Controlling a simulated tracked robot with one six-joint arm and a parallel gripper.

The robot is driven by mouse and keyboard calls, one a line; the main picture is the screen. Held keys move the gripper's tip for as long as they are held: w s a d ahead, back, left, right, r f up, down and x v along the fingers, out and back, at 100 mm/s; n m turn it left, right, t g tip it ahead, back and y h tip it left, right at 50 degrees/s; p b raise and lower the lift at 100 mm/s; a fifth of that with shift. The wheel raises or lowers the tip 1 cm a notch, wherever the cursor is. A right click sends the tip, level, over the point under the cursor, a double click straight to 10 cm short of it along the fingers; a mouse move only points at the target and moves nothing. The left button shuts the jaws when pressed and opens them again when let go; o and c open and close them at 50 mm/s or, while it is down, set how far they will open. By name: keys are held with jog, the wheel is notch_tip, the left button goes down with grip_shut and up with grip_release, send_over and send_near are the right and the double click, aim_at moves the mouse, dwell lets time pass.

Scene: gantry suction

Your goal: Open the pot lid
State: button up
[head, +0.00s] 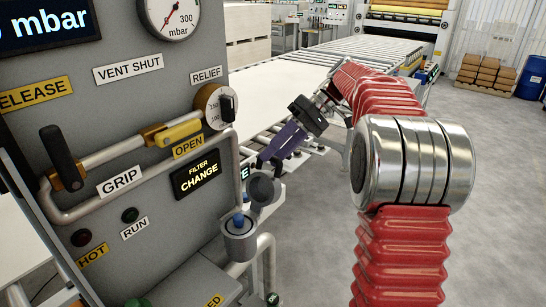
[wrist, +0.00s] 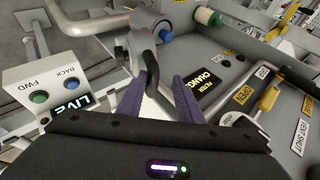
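The pot (head: 240,243) is a short grey cylinder low on the panel's right side, with a blue part showing at its top. A round grey disc with a dark rim (head: 263,188), which looks like the raised lid, stands tilted above it. My gripper (head: 268,158) is just above this disc, its purple fingers pointing down-left.
The grey panel (head: 120,200) carries a yellow-handled valve (head: 180,132), a black lever (head: 60,155) and a relief dial (head: 215,106). A pipe (head: 266,255) runs beside the pot. A roller conveyor (head: 360,48) lies behind.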

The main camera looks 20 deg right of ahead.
jog(key=v, duration=0.6)
jog(key=shift+d, duration=0.15)
jog(key=shift+c, duration=0.4)
jog(key=shift+c, duration=0.7)
jog(key=shift+s+a+r, duration=0.15)
jog(key=shift+s+a, duration=0.15)
jog(key=shift+a, duration=0.2)
jog(key=shift+c, duration=1.4)
jog(key=s+a+m+h, duration=0.1)
jog(key=s+a, duration=0.1)
jog(key=s+a+m+h, duration=0.1)
jog(key=s+a, duration=0.1)
jog(key=a, duration=0.1)
jog(key=shift+t, duration=0.4)
grip_shut()
jog(key=s+a+f+m+t+h, duration=0.1)
jog(key=s+a+f+t+h, duration=0.1)
jog(key=s+f, duration=0.4)
jog(key=s+a+f+m+t+h, duration=0.1)
jog(key=s+a+f+t+h, duration=0.2)
jog(key=s, duration=1.2)
notch_tip(320, 180, down, 5)
jog(key=shift+s+r+m+h, duration=0.15)
jog(key=shift+s+m+h, duration=0.2)
jog(key=shift+h, duration=0.85)
jog(key=shift+w, duration=0.1)
